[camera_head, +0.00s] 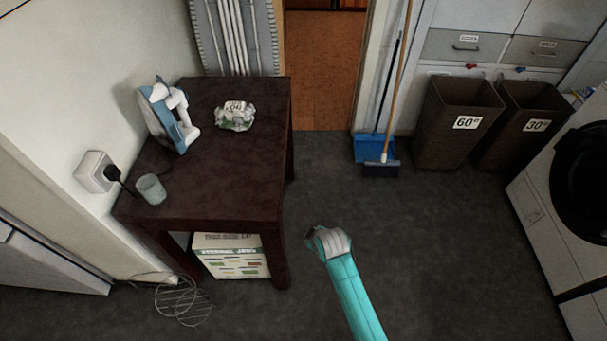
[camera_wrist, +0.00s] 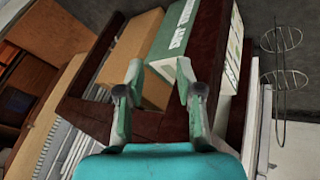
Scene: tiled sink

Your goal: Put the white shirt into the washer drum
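I cannot make out a white shirt in either view. A small crumpled white-and-green item with a printed label (camera_head: 235,116) lies on the dark table (camera_head: 225,165); I cannot tell whether it is cloth or a packet. The washer (camera_head: 540,215) stands at the right edge of the head view, with a round black door (camera_head: 582,180); its drum is hidden. My gripper (camera_head: 328,240) is over the floor, right of the table. In the wrist view my gripper (camera_wrist: 160,78) is open and empty, its fingers apart, with the table and a white-and-green box (camera_wrist: 180,40) beyond.
An iron (camera_head: 170,115) and a grey cup (camera_head: 150,189) stand on the table. A wire rack (camera_head: 182,300) lies on the floor. Two brown bins marked 60° (camera_head: 450,140) and 30° (camera_head: 520,145), and a broom with a blue dustpan (camera_head: 372,148), stand at the back. The middle floor is clear.

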